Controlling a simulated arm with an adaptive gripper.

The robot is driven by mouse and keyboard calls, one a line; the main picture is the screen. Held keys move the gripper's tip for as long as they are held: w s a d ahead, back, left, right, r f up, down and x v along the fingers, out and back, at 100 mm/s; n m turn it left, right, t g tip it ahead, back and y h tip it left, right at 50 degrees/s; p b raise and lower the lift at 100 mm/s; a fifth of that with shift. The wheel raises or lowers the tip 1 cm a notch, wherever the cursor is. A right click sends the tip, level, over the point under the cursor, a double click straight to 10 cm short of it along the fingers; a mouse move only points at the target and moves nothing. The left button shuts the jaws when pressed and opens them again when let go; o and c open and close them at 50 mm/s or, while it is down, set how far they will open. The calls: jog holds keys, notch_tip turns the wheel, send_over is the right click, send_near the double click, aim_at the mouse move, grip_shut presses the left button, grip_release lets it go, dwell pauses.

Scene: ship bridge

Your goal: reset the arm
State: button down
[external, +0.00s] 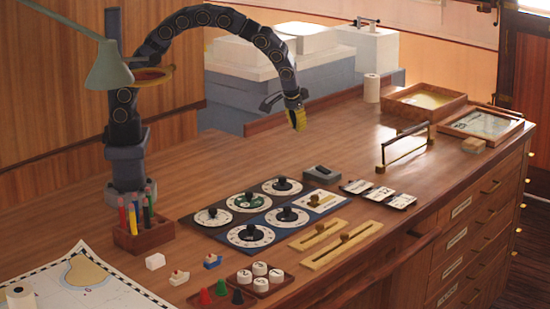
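My black segmented arm (190,18) rises from its base at the left of the wooden desk, arches over to the right and hangs down. My gripper (299,121) is at its end, above the middle back of the desk and clear of the surface. Its tip shows yellow and small. I cannot tell whether its fingers are open or shut, or whether the yellow belongs to the gripper or to something in it.
A green lamp (108,68) stands close by my arm's lower links. A pencil holder (145,236) sits in front of my base. Dials (250,235), brass sliders (342,245) and small pieces cover the front. The desk below my gripper is clear.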

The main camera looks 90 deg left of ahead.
jog(key=s+r+m+g+h, duration=0.1)
jog(key=s+r+m, duration=0.1)
jog(key=s, duration=1)
jog(key=s+a+r+m+g+h, duration=0.1)
jog(key=s+r, duration=0.3)
jog(key=s, duration=0.8)
jog(key=s+a+r+m+g, duration=0.1)
jog(key=s+r+m, duration=0.1)
jog(key=s, duration=1.1)
jog(key=shift+r+m+g+h, duration=0.4)
jog(key=shift+r, duration=0.4)
